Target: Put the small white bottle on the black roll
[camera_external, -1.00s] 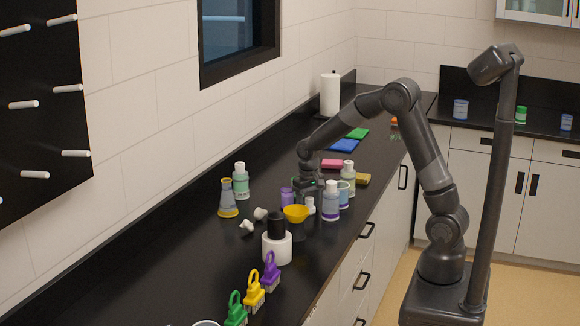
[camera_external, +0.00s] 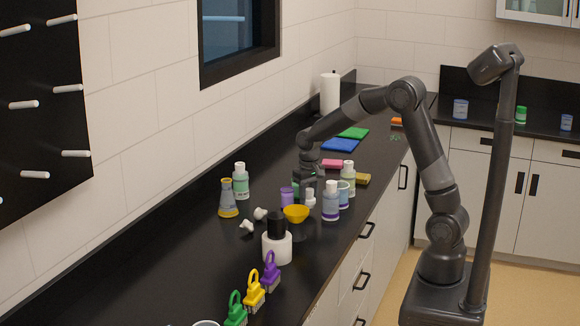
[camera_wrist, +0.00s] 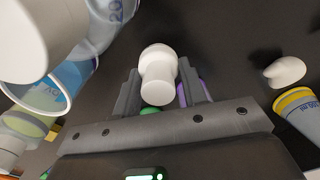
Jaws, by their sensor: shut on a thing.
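The small white bottle (camera_wrist: 158,78) is between the fingers of my gripper (camera_wrist: 160,95) in the wrist view. In the external view the small white bottle (camera_external: 309,197) shows just below my gripper (camera_external: 308,187), which is shut on it. It seems slightly above the counter. A black cylinder (camera_external: 276,225) stands on a white round base (camera_external: 277,248), in front and left of my gripper. It is the likeliest black roll, but I cannot tell whether it is a roll or a cap.
A yellow bowl or funnel (camera_external: 296,214) lies between my gripper and the black cylinder. A white-capped bottle (camera_external: 331,202) stands close on the right, a purple item (camera_external: 287,196) on the left. White pieces (camera_external: 247,225) lie further left.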

